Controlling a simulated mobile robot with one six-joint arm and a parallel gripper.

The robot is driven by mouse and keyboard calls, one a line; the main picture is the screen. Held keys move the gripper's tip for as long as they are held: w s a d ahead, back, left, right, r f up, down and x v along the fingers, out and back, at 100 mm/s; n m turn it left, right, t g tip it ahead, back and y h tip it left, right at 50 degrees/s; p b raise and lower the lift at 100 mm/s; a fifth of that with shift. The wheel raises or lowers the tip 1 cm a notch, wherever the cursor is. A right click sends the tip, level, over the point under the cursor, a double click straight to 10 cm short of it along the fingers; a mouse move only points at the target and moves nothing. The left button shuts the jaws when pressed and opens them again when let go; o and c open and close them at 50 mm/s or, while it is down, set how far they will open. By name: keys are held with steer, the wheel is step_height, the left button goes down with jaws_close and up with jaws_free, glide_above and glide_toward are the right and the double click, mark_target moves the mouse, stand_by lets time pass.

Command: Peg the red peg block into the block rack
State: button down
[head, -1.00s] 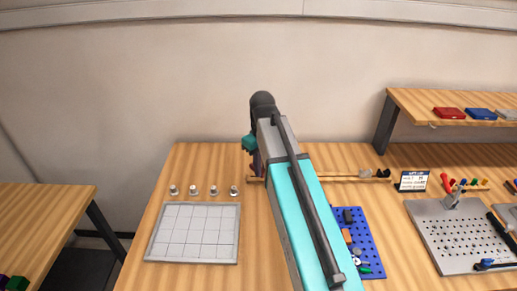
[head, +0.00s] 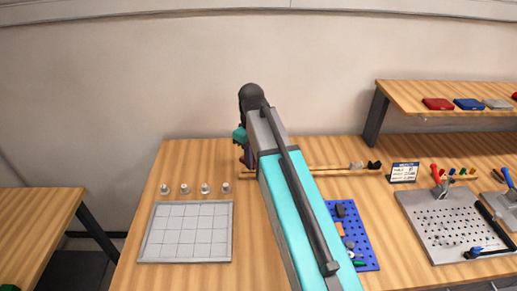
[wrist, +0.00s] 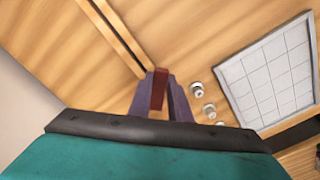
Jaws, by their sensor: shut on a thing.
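The red peg block (wrist: 159,91) shows in the wrist view as a dark red upright piece between the purple fingers of my gripper (wrist: 161,88). The fingers are shut on it. In the head view my gripper (head: 246,157) is above the back of the wooden table, mostly hidden by my arm, and the block cannot be made out there. I cannot tell which item is the block rack; nothing in view is clearly it.
A white gridded tray (head: 186,232) lies at the table's left, with several small metal pegs (head: 205,188) behind it. A long wooden strip (head: 320,169) runs along the back. A blue pegboard (head: 366,254) and grey perforated plate (head: 447,227) lie right.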

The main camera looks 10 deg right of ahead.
steer(key=shift+w+d+r+n+p, duration=0.25)
steer(key=shift+w+n+p, duration=0.2)
steer(key=shift+n+p, duration=0.7)
steer(key=shift+w+d+r+n+p, duration=0.35)
steer(key=shift+n+p, duration=0.25)
steer(key=shift+n, duration=1.2)
steer(key=shift+w+d+r+n+p, duration=0.2)
steer(key=shift+w+n+p, duration=0.5)
steer(key=shift+n, duration=0.75)
steer(key=shift+s+f, duration=0.2)
steer(key=shift+s, duration=0.05)
steer(key=shift+f+b, duration=1.45)
steer(key=shift+f, duration=1.45)
steer(key=shift+w+f, duration=0.15)
steer(key=shift+f, duration=0.45)
steer(key=c, duration=1.6)
jaws_free()
steer(key=shift+o, duration=0.2)
